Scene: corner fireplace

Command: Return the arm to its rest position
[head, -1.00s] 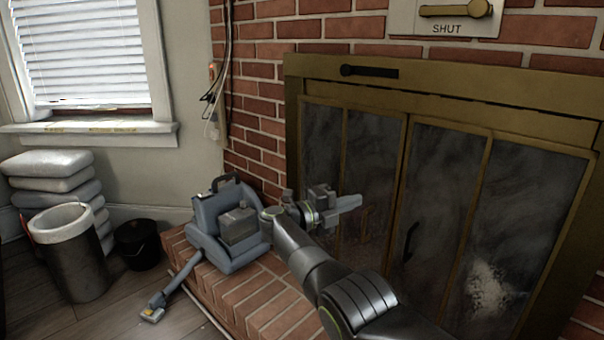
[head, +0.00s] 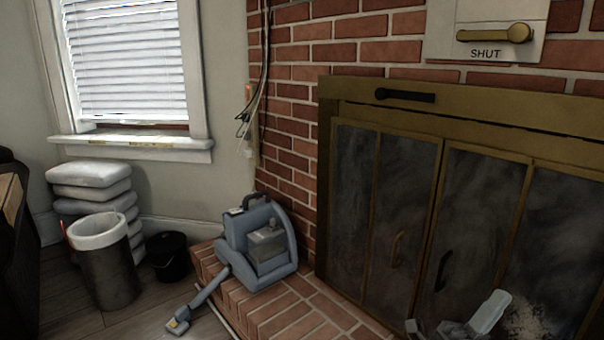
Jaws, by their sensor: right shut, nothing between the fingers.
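My right gripper (head: 492,310) shows at the bottom edge in the head view, in front of the lower part of the fireplace doors. Its pale grey fingers are shut and hold nothing. The rest of my right arm is mostly cut off below the frame. My left arm and gripper are not in view.
The brass-framed glass fireplace doors (head: 405,185) are closed, under a lever plate (head: 485,48) marked SHUT. A blue-grey vacuum (head: 258,240) stands on the brick hearth (head: 270,310). A bin (head: 110,270), a black bucket (head: 168,257) and stacked cushions (head: 90,180) stand at left.

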